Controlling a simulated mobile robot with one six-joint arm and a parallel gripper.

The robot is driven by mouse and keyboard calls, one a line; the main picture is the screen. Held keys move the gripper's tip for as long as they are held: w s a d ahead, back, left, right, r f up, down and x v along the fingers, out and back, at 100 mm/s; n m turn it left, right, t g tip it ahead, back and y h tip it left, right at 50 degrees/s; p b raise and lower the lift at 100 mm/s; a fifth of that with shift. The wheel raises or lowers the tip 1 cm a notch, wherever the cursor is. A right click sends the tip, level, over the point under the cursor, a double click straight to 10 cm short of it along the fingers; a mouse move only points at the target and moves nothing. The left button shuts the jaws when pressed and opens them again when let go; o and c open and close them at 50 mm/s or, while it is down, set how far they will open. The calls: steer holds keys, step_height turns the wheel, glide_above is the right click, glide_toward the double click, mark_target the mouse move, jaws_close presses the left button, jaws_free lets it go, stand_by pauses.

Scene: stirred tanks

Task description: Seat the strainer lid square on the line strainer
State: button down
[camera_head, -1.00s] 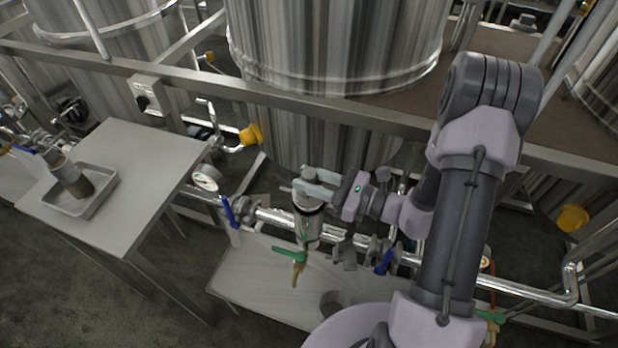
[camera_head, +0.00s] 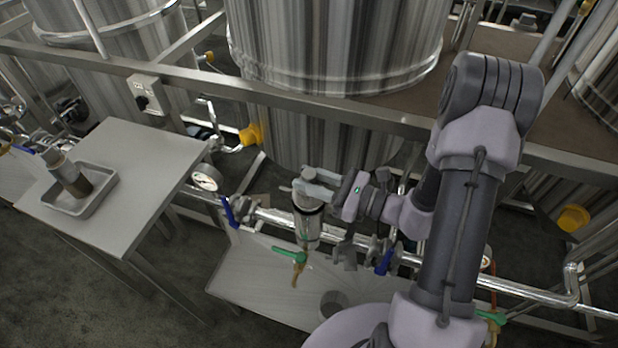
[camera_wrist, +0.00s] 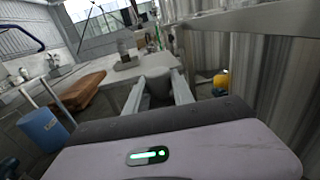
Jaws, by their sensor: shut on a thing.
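The line strainer (camera_head: 307,228) is a shiny metal upright body on the pipe run, in the middle of the head view. The grey strainer lid (camera_head: 304,193) is at its top, partly hidden by my gripper (camera_head: 314,187). My gripper comes in from the right, shut on the lid's raised grip. In the wrist view, the grey grip (camera_wrist: 158,86) sits between the two pale fingers of my gripper (camera_wrist: 160,96). The lid looks close over the strainer's mouth; I cannot tell whether it is fully down or square.
A green-handled drain valve (camera_head: 290,256) sits below the strainer. Blue-handled valves (camera_head: 230,212) (camera_head: 385,262) flank it on the pipe. A pressure gauge (camera_head: 206,178) is to the left. A table (camera_head: 150,150) at left bears a tray (camera_head: 92,208) with a cylinder. A large tank stands behind.

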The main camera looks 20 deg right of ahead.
steer(key=shift+f, duration=0.2)
steer(key=shift+r, duration=0.1)
steer(key=shift+r, duration=0.3)
steer(key=shift+f+b, duration=0.35)
steer(key=shift+f, duration=0.1)
stand_by(1.3)
steer(key=shift+r, duration=0.1)
steer(key=shift+r, duration=0.3)
steer(key=shift+w, duration=0.1)
stand_by(0.4)
